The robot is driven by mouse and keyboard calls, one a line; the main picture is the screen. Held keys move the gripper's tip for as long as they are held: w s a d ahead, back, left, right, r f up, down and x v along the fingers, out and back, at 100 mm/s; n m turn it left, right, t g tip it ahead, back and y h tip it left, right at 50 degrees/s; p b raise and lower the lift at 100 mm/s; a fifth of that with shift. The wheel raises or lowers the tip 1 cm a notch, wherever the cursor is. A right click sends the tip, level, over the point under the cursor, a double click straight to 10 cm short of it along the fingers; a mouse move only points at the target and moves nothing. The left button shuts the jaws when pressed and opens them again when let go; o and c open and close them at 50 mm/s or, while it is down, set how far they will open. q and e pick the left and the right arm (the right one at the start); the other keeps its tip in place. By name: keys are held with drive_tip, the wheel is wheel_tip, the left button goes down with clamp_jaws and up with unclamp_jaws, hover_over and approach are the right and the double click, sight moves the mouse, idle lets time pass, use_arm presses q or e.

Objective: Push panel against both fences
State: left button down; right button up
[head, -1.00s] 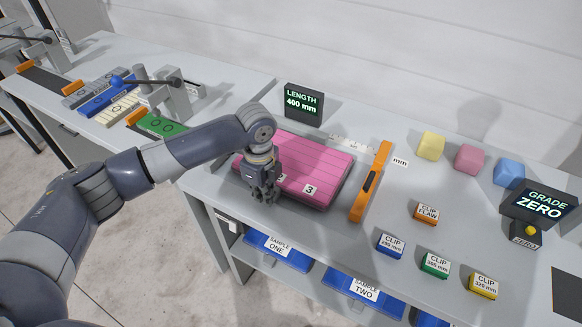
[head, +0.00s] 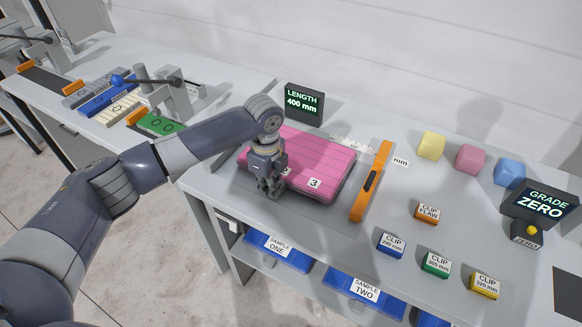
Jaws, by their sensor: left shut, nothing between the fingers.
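The pink panel (head: 305,158), marked 3, lies flat on the grey bench top. My left gripper (head: 270,194) is shut and empty, low at the panel's front left part, and hides that corner. It looks in contact with the panel's near edge, though the exact touching point is hidden. A dark bar (head: 228,158), perhaps one fence, runs along the panel's left side. An orange bar with a dark slot (head: 371,180) stands to the right, with a narrow gap between it and the panel. A white ruler strip (head: 352,142) lies behind the panel. My right gripper is out of view.
A display reading 400 mm (head: 304,102) stands behind the panel. Labelled clips, such as the blue clip (head: 391,244), and soft-coloured blocks, such as the yellow block (head: 431,146), sit to the right. Blue sample trays (head: 277,249) are on the shelf below.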

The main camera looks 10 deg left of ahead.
use_arm(q)
drive_tip(key=shift+w+r, duration=0.15)
drive_tip(key=shift+w, duration=0.05)
idle(0.3)
drive_tip(key=shift+s+p, duration=0.15)
drive_tip(key=shift+p, duration=0.15)
drive_tip(key=shift+s+a+p, duration=0.25)
drive_tip(key=shift+s+p, duration=0.35)
drive_tip(key=shift+p, duration=0.05)
idle(0.8)
wheel_tip(320, 180, up, 9)
drive_tip(key=p, duration=0.9)
drive_tip(key=shift+f, duration=0.2)
